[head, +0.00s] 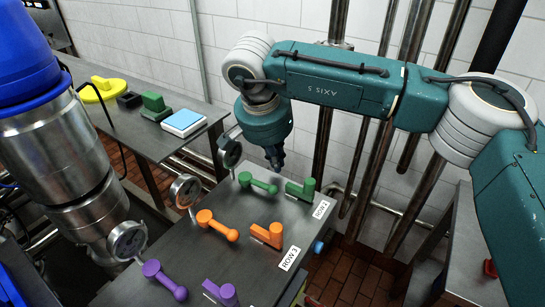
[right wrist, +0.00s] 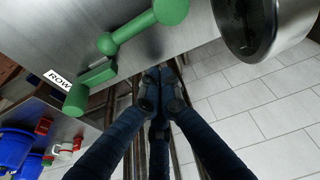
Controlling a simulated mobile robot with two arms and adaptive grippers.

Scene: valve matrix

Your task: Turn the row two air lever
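The row two levers are green on a grey metal panel (head: 213,262). One is a dumbbell-shaped lever (head: 258,183), the other an L-shaped lever (head: 301,189) beside the row 2 label (head: 321,209). In the right wrist view the dumbbell lever (right wrist: 140,27) and the L-shaped lever (right wrist: 88,86) show at the upper left. I cannot tell which is the air lever. My right gripper (head: 275,160) points down just beyond the panel's far edge, near the green levers and apart from them. In the wrist view its fingertips (right wrist: 161,88) are together, with nothing between them. My left gripper is out of view.
Orange levers (head: 218,226) by the row 3 label (head: 289,258) and purple levers (head: 166,279) lie nearer on the panel. Round gauges (head: 127,239) line its left side. A side table (head: 145,140) holds a yellow valve (head: 104,89). Vertical pipes stand behind.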

